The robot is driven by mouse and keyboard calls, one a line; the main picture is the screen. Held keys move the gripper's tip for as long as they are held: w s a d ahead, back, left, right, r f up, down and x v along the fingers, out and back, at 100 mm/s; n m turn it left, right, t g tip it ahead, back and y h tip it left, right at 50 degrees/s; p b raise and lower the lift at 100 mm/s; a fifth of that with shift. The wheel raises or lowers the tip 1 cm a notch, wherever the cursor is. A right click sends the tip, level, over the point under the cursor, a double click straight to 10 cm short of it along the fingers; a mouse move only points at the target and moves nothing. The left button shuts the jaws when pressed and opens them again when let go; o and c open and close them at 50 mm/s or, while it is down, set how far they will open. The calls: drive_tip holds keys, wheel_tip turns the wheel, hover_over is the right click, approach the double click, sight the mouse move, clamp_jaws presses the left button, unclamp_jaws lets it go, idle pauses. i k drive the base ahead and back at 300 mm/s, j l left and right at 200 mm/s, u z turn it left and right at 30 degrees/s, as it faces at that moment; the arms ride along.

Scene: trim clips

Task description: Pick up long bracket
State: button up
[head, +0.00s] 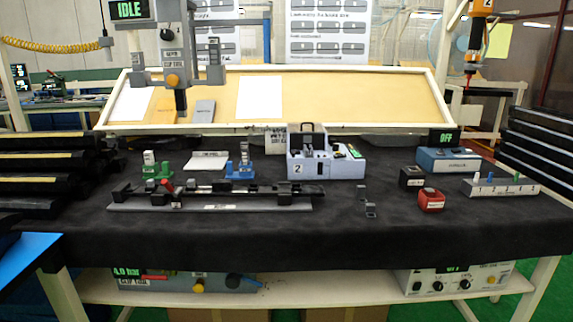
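No part is clearly labelled as the long bracket, and I cannot tell which one it is. A long dark bar with several blocks on it (215,188) lies along a grey base strip (250,203) at the left-centre of the black-covered table. Two small grey bracket-like pieces (371,209) stand on the cloth right of the strip. A green holder (158,171) and a blue holder (240,173) with small upright grey pieces stand behind the bar. My gripper is not in view.
A grey-blue machine marked 2 (325,160) stands mid-table. A red box (431,200), a black box (411,177) and a grey rack with pegs (500,186) are right. A press (176,70) overhangs the back left. Black trims (50,165) are stacked left. The front cloth is clear.

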sight(361, 192)
drive_tip(key=i+j+z, duration=0.25)
drive_tip(key=i+j, duration=0.65)
drive_tip(key=i+z, duration=0.1)
drive_tip(key=z, duration=0.35)
drive_tip(key=j+z, duration=0.1)
drive_tip(key=z, duration=0.4)
drive_tip(key=i+j+z, duration=0.1)
drive_tip(key=z, duration=0.35)
drive_tip(key=i+j+z, duration=0.15)
drive_tip(key=j, duration=0.2)
